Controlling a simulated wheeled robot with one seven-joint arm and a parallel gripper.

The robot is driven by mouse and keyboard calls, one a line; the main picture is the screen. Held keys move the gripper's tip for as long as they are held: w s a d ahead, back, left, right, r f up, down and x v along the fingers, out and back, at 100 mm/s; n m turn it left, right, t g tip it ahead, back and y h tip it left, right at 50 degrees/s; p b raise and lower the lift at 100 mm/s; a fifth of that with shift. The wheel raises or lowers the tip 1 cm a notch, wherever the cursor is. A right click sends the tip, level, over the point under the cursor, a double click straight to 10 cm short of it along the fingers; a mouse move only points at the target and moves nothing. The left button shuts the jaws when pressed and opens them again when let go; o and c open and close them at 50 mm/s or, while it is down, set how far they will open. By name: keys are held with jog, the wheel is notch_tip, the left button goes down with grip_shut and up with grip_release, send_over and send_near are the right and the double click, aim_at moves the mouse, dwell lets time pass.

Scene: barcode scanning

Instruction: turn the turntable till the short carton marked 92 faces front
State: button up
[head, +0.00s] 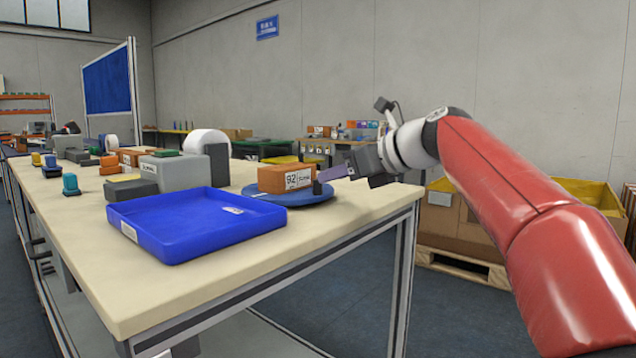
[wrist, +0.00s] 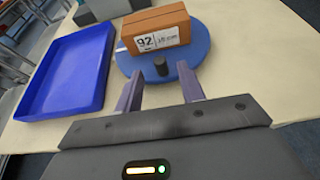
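The orange-brown carton (head: 283,177) stands on the blue round turntable (head: 288,199). Its white label reads 92. In the wrist view the carton (wrist: 155,30) sits at the top, its label side toward my gripper. A short dark peg (wrist: 161,66) stands up near the turntable's rim (wrist: 203,45), in front of the carton. My gripper (wrist: 160,72) is open, its two purple fingers on either side of the peg with a gap at each side. In the head view my gripper (head: 324,178) reaches in from the right at the turntable's edge.
A blue tray (head: 190,224) lies left of the turntable on the pale table (head: 340,215). A grey box (head: 172,172), a white roll (head: 207,140) and several small coloured items stand farther back. The tabletop in front of the turntable is clear.

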aim_at(317, 181)
jog(key=x, duration=0.6)
jog(key=shift+d, duration=0.1)
grip_shut()
